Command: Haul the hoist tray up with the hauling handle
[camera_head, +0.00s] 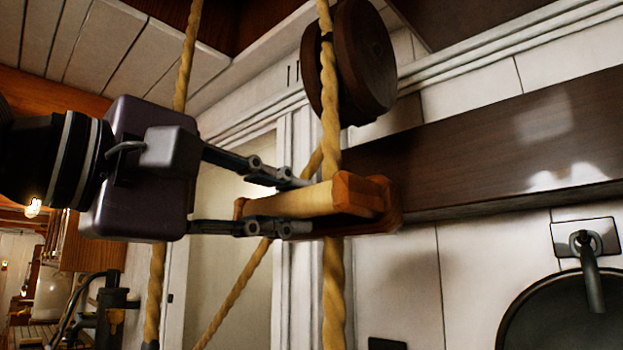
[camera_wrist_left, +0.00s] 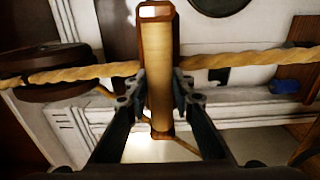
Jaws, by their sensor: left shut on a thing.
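The hauling handle (camera_head: 308,202) is a pale wooden bar with darker orange-brown wooden ends, fixed at a thick rope (camera_head: 333,290). My left gripper (camera_head: 290,205) comes in from the left and is shut on the handle's bar, one finger above and one below. In the left wrist view the handle (camera_wrist_left: 161,70) stands between the two fingers (camera_wrist_left: 160,95). The rope runs up past a dark round wooden pulley (camera_head: 362,60) just above the handle. The hoist tray cannot be made out in either view. My right gripper is not in view.
A dark wooden shelf or beam (camera_head: 480,150) runs along the wall right of the handle. A wall tap (camera_head: 590,270) stands over a dark round basin (camera_head: 565,315) at lower right. Another rope (camera_head: 187,60) hangs behind my gripper.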

